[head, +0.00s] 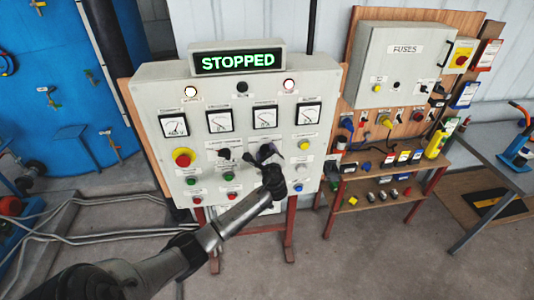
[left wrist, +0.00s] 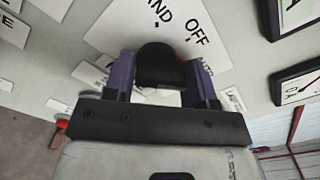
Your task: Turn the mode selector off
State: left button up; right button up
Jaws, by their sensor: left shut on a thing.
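The mode selector, a black knob (left wrist: 157,62), sits on the grey panel between the purple fingers of my left gripper (left wrist: 160,82). The fingers are shut on its sides. Around it the white label plate (left wrist: 185,28) reads OFF, with part of HAND and part of AUTO showing. A bit of red shows at the knob's right edge. In the head view my left gripper (head: 262,160) reaches the panel at the right-hand black selector and mostly hides it. Where the knob points is hard to tell. My right gripper is not in view.
The control panel (head: 150,92) carries a lit STOPPED display (head: 238,61), several gauges, a red emergency button (head: 183,158) and a second black selector (head: 223,153) left of my gripper. A fuse box (head: 405,62) and a small shelf stand to the right.

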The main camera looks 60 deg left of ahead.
pick_arm(q)
jog(key=shift+f+n+b, duration=0.1)
jog(key=shift+n+b, duration=0.75)
jog(key=shift+n, duration=0.05)
jog(key=n+b, duration=0.3)
jog(key=n, duration=0.1)
jog(key=shift+s+r+n+b, duration=0.1)
jog(key=shift+r+n+b, duration=0.1)
jog(key=shift+n+b, duration=1.25)
jog(key=shift+r+n, duration=0.1)
jog(key=shift+n, duration=0.45)
jog(key=o, duration=0.9)
